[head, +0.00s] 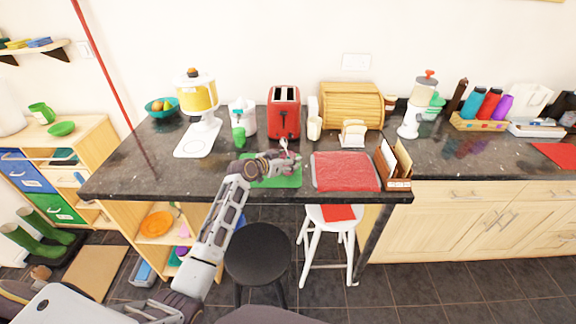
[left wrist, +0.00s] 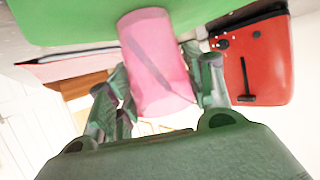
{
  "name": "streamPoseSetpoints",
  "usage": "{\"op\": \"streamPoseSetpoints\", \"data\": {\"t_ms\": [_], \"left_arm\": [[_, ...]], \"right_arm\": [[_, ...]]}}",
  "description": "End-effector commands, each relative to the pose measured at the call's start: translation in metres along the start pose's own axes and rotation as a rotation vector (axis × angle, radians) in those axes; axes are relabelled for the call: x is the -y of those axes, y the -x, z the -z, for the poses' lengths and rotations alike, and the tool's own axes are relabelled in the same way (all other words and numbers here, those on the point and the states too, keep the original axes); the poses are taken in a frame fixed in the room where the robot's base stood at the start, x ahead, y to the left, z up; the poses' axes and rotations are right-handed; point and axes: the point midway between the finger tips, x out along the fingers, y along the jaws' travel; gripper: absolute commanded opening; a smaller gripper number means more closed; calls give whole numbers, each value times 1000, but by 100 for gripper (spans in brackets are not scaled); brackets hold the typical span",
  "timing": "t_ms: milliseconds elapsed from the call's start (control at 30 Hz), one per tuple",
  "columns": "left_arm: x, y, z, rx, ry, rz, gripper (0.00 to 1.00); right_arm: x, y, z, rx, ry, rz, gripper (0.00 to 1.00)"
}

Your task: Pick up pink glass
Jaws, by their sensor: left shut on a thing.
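The pink glass (left wrist: 158,65) stands between the two fingers of my left gripper (left wrist: 165,95) in the left wrist view, over a green surface (left wrist: 70,15). The fingers are shut on its sides. In the head view my left gripper (head: 287,165) is above the green mat (head: 285,181) on the dark counter, and the glass is mostly hidden there by the gripper. I cannot tell whether the glass touches the mat. My right gripper is not in either view.
The red toaster (head: 284,112) stands just behind the gripper. A red mat (head: 345,171) and wooden rack (head: 393,163) are to the right. A black stool (head: 258,250) stands below the counter's front edge.

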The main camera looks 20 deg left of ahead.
Motion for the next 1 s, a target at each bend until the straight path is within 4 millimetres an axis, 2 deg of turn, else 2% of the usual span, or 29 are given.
{"op": "streamPoseSetpoints", "data": {"t_ms": [100, 467, 667, 1000], "left_arm": [[0, 0, 0, -1, 0, 0, 25], [0, 2, 6, -2, -2, 0, 25], [1, 9, 23, -3, -4, 1, 25], [0, 28, 69, -4, -3, 1, 25]], "right_arm": [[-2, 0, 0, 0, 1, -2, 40], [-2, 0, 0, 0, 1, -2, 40], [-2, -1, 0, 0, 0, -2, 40], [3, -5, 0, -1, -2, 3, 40]]}}
